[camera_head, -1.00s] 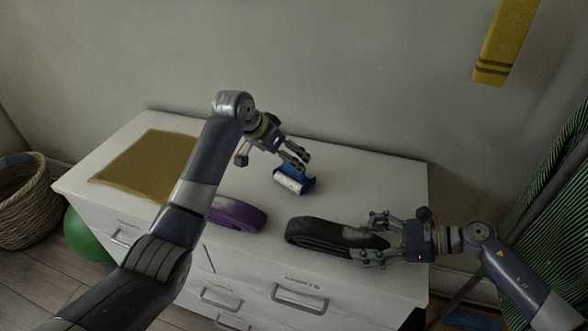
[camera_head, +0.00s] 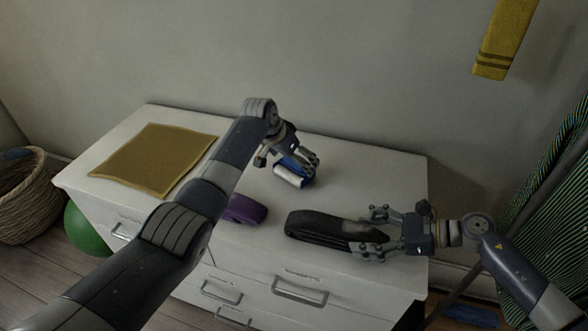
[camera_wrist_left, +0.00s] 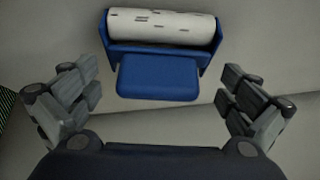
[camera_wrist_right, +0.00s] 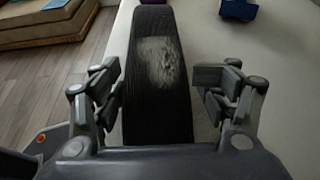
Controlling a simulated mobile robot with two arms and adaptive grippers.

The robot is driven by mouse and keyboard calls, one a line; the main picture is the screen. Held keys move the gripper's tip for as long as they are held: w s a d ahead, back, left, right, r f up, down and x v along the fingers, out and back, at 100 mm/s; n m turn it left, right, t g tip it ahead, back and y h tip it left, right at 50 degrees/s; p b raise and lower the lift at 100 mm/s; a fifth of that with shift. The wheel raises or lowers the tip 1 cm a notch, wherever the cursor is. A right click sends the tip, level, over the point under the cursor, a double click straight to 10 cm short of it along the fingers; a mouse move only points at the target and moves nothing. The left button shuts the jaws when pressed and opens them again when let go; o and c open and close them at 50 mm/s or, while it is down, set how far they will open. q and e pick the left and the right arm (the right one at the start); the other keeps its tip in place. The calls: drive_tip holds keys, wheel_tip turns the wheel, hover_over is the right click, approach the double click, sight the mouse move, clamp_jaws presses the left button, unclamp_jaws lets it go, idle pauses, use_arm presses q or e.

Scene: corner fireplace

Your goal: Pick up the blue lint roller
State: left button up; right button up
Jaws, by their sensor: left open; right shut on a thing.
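The blue lint roller (camera_head: 292,179) with its white roll lies on the white dresser top, partly hidden by my left gripper (camera_head: 309,165) in the head view. In the left wrist view the lint roller's blue handle (camera_wrist_left: 158,77) points between the open fingers of my left gripper (camera_wrist_left: 160,92), with a gap on both sides. My right gripper (camera_head: 376,233) is shut on a black rolled strap (camera_head: 320,227) at the dresser's front right. In the right wrist view its fingers (camera_wrist_right: 173,92) flank the black strap (camera_wrist_right: 156,70).
A purple rolled strap (camera_head: 246,209) lies near the dresser's front edge, partly behind my left arm. A mustard cloth (camera_head: 150,160) covers the dresser's left part. The dresser top (camera_head: 385,175) is clear at the back right. A wicker basket (camera_head: 28,205) and green ball (camera_head: 85,232) stand left.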

use_arm(q)
drive_tip(key=shift+w+d+f, duration=0.1)
drive_tip(key=shift+d+f, duration=0.25)
drive_tip(key=shift+f, duration=0.3)
drive_tip(key=shift+x, duration=0.95)
drive_tip(key=shift+c, duration=0.6)
drive_tip(key=shift+w, duration=0.1)
drive_tip(key=c, duration=0.8)
wheel_tip(320, 180, up, 10)
drive_tip(key=shift+r, duration=0.1)
